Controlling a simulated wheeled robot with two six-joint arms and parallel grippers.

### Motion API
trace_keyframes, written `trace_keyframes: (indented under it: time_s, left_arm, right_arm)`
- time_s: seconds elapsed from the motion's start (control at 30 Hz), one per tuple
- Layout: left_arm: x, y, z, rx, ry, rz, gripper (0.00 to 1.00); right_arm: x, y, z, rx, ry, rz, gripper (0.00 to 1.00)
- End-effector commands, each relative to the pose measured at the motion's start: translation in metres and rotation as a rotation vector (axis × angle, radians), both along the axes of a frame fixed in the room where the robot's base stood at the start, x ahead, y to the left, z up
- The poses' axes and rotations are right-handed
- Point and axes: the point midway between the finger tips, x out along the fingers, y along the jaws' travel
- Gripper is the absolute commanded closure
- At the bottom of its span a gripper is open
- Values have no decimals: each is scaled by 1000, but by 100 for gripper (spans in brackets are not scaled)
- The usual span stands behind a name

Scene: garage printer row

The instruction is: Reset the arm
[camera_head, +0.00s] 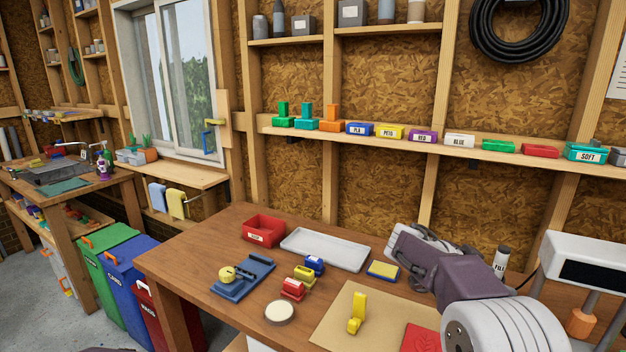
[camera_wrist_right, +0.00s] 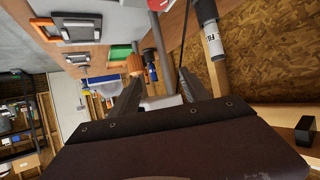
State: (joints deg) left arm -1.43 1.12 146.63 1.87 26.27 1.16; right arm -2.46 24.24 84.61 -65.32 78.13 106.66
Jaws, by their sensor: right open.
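My right arm comes in from the lower right in the head view, over the right part of the wooden workbench (camera_head: 215,245). Its gripper (camera_head: 412,245) points to the left and back, above the bench near the wall. In the right wrist view the two fingers (camera_wrist_right: 158,95) stand apart, and I see nothing gripped between them. The right arm hides part of the bench behind and below it. My left gripper is not in view.
A red bin (camera_head: 263,231), a white tray (camera_head: 325,250), a blue fixture (camera_head: 243,278) and a yellow part (camera_head: 357,312) on a tan mat (camera_head: 335,325) lie left of the arm. A white-topped device (camera_head: 585,262) stands close on the right. A wall shelf (camera_head: 400,140) runs behind.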

Motion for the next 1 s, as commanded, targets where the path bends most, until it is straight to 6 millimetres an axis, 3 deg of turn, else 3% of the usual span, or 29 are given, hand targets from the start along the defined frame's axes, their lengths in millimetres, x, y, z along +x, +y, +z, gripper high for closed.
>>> trace_keyframes:
  time_s: [0.07,0.27,0.37,0.43,0.5,0.6,0.67,0.8,1.0]
  left_arm:
    - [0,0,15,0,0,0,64]
    - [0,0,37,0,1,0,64]
    - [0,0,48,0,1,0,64]
    - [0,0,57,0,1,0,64]
    - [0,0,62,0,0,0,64]
    - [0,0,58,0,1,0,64]
    - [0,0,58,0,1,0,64]
    - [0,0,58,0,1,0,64]
    - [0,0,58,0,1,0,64]
  right_arm:
    - [-18,7,-2,71,49,17,46]
    - [-72,45,-50,326,289,166,46]
    - [-109,78,-80,488,435,303,46]
    - [-141,109,-105,625,542,447,46]
    - [-178,148,-133,765,638,642,46]
    - [-210,188,-168,867,711,915,46]
    - [-215,201,-178,870,733,1048,46]
    - [-196,208,-179,773,757,1274,46]
    - [-195,208,-179,739,793,1337,46]
